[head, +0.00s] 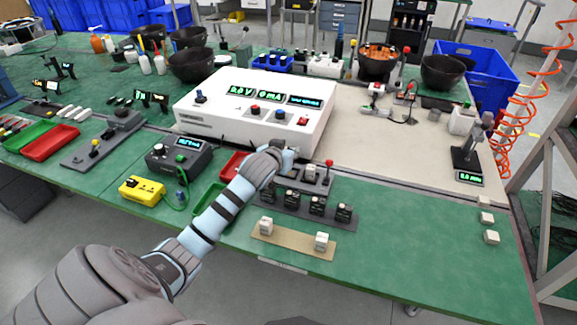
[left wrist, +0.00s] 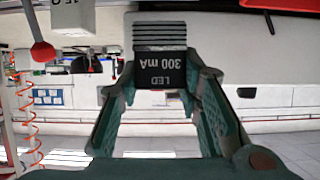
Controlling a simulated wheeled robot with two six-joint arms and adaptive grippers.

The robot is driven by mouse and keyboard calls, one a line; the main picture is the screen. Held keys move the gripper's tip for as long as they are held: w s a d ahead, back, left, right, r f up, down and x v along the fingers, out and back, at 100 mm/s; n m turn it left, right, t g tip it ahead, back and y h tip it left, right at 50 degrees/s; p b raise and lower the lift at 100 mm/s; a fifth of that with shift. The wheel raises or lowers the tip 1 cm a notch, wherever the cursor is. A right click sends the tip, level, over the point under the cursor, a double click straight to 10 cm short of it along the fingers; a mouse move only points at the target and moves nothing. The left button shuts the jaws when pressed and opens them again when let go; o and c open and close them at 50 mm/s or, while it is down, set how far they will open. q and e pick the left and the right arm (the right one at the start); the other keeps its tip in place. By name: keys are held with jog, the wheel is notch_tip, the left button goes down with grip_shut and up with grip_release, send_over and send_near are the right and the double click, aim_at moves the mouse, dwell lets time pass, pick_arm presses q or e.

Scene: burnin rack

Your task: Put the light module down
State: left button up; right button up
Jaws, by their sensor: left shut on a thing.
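The light module (left wrist: 160,70) is a black block with a ribbed grey top, marked LED 300 mA in upside-down print, in the left wrist view. My left gripper (left wrist: 160,92) is shut on it, with a green finger on each side. In the head view my left gripper (head: 284,154) is just in front of the white power supply (head: 255,108), beside a fixture with a red-knobbed lever (head: 328,164). The module is mostly hidden by my gripper there, and I cannot tell if it touches anything below. My right gripper is not in view.
A dark rack (head: 335,219) with several black modules stands in front of the fixture. A tan strip (head: 290,241) nearer the edge carries two white blocks.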

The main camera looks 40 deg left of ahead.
pick_arm(q)
notch_tip(320, 180, down, 4)
jog(key=shift+s+f+b, duration=0.1)
jog(key=shift+b, duration=0.4)
jog(key=o, duration=1.1)
jog(key=shift+o, duration=0.2)
jog(key=p+v, duration=0.3)
jog(key=v, duration=0.9)
jog(key=shift+d, duration=0.1)
